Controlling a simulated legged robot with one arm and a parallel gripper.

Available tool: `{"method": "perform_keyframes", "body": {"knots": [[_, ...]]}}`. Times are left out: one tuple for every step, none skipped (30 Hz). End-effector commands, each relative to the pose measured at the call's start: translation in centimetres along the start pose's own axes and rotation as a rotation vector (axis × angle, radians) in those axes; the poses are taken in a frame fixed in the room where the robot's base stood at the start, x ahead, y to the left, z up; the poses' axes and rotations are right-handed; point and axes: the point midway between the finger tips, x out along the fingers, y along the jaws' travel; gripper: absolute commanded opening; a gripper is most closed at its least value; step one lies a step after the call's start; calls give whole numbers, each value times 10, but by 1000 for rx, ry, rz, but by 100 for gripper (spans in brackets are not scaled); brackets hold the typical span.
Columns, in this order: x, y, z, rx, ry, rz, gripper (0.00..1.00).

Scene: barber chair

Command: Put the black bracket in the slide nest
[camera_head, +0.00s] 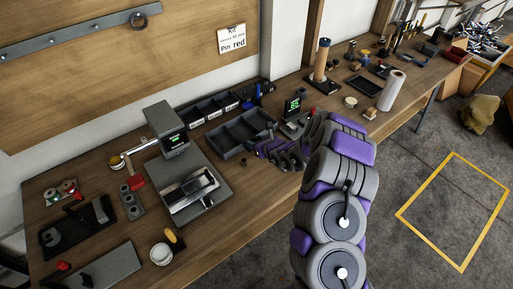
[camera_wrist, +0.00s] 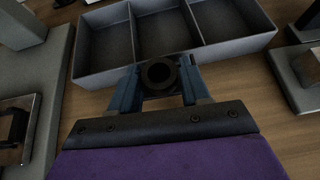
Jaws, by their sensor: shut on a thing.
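My gripper (camera_wrist: 160,88) is shut on a black part with a round hole, which I take for the black bracket (camera_wrist: 158,74). It sits between the two blue-grey fingertips. In the head view my gripper (camera_head: 280,155) is just right of the dark parts tray, over the bench; the held part cannot be made out there. The slide nest (camera_head: 190,193), a silver-edged fixture on a grey base plate, stands to the left of the tray. Part of it shows at the left edge of the wrist view (camera_wrist: 14,128).
The empty-looking divided tray (camera_head: 236,134) lies directly ahead of my fingers. A small display stand (camera_head: 295,107) is near my arm. Bare bench lies between tray and base plate.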

Motion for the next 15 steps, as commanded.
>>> {"method": "perform_keyframes", "body": {"knots": [[2,-1,1,0,-1,0,11],[3,-2,1,0,-1,1,11],[6,-4,2,0,-2,2,11],[7,-4,-4,3,0,2,11],[10,-4,-9,3,0,3,11],[12,-4,-15,3,1,4,11],[14,-5,-20,4,1,3,11],[16,-6,-24,5,1,3,11],[18,-6,-28,5,1,3,11],[19,-6,-30,5,0,4,11],[20,-6,-31,5,-1,4,11],[20,-6,-31,5,-2,4,11],[20,-6,-30,5,-3,4,11],[20,-5,-30,5,-3,3,11],[20,-5,-29,4,-2,3,11]]}}
